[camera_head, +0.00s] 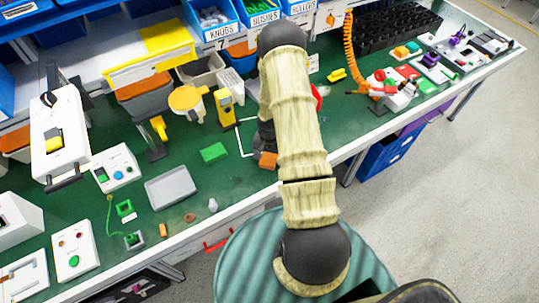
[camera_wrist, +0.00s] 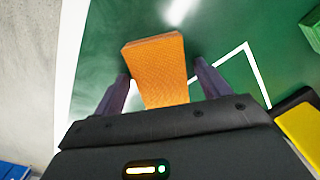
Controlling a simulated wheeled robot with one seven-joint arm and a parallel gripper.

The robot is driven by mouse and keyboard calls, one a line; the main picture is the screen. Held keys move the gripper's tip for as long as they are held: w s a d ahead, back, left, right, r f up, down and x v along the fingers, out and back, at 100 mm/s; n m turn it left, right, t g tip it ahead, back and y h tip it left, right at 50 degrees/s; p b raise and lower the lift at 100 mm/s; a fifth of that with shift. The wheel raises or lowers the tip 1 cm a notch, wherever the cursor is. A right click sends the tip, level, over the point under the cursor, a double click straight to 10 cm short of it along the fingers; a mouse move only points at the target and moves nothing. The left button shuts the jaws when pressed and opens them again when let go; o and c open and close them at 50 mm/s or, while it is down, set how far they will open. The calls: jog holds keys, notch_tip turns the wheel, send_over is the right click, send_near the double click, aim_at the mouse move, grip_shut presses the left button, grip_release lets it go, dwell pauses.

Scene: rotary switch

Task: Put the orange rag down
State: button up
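The orange rag (camera_head: 268,160) looks like a small block in the head view, low at the green bench top near its front edge. In the wrist view the rag (camera_wrist: 158,68) stands between my gripper's two dark fingers (camera_wrist: 161,72). A narrow strip of background shows on each side, so the fingers look open and not pressed on it. My gripper (camera_head: 263,146) is mostly hidden behind my arm in the head view. Whether the rag's underside touches the bench cannot be told. A white outline (camera_wrist: 245,45) on the bench lies just right of the rag.
A green block (camera_head: 214,153) and a grey tray (camera_head: 171,187) lie left of my gripper. A yellow-topped stand (camera_head: 225,107) is behind it. A white and red device (camera_head: 391,88) with an orange coiled cord stands to the right. Bare bench top lies right of my arm.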

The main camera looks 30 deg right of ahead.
aim_at(269, 156)
notch_tip(269, 156, up, 12)
jog(key=b, duration=0.2)
jog(key=shift+r, duration=0.15)
dwell(0.5)
dwell(0.5)
jog(key=s+a+r+n+t, duration=0.1)
jog(key=s+a+r+n, duration=0.3)
jog(key=s+a+r, duration=0.2)
jog(key=s+a+r+n+t, duration=0.1)
jog(key=s+a+r+n, duration=0.3)
jog(key=r, duration=0.7)
jog(key=s+a, duration=0.2)
jog(key=a, duration=0.1)
jog(key=shift+s+a+r+n+t, duration=0.2)
jog(key=shift+a+n+t, duration=0.05)
jog(key=shift+n+t, duration=0.05)
jog(key=shift+o, duration=0.6)
